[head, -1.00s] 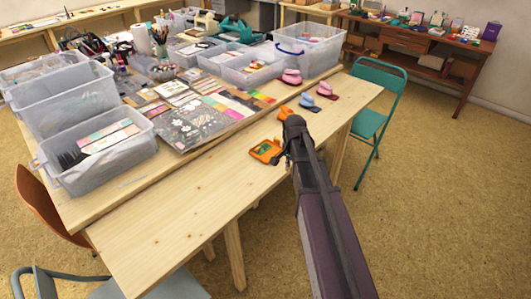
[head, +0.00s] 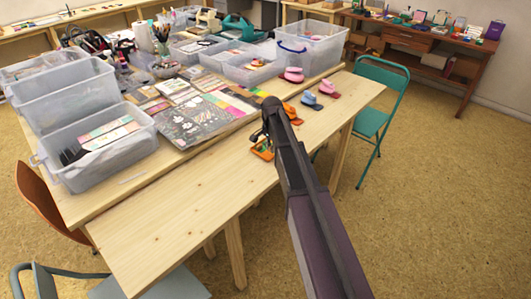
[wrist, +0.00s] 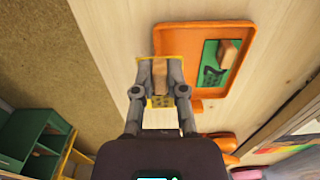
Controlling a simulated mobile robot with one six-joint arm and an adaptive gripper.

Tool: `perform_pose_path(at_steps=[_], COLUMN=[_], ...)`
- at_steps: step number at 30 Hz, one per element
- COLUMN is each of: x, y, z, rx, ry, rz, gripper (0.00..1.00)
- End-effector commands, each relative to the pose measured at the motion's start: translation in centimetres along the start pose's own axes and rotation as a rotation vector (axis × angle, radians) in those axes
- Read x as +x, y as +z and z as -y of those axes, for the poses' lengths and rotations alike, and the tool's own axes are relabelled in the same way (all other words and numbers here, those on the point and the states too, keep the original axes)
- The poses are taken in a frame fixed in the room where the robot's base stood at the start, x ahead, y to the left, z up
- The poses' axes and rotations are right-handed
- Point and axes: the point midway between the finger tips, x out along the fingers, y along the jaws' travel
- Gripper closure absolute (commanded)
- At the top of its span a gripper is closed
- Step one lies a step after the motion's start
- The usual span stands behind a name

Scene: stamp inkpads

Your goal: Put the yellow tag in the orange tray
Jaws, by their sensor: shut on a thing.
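My gripper (wrist: 160,72) is shut on the wooden handle of the yellow tag (wrist: 160,102) in the wrist view. The tag's yellow plate shows around the handle and between the fingers. The orange tray (wrist: 205,29) lies on the table, and the held tag overlaps its left side in this view; I cannot tell the height between them. A green tag (wrist: 209,70) with a wooden handle lies in the tray's right part. In the head view my gripper (head: 270,106) is above the table near the orange tray (head: 261,154), which my arm partly covers; the yellow tag is hidden there.
An orange inkpad (head: 290,112), a blue one (head: 310,100) and a pink one (head: 293,75) stand behind and right of the tray. Clear bins (head: 110,160) and paper sheets (head: 195,120) fill the table's back. The front tabletop (head: 170,225) is clear.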

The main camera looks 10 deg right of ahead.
Motion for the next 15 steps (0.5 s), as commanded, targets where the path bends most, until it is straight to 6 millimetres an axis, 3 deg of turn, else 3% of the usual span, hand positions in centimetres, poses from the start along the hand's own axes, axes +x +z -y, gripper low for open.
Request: perform_pose_path(at_steps=[3,15], x=[0.09,0.09], y=[-0.22,-0.3], z=[0.81,0.91], rx=[0.0,0.001], ry=[0.0,0.0], rz=[0.0,0.0], gripper=[1.0,1.0])
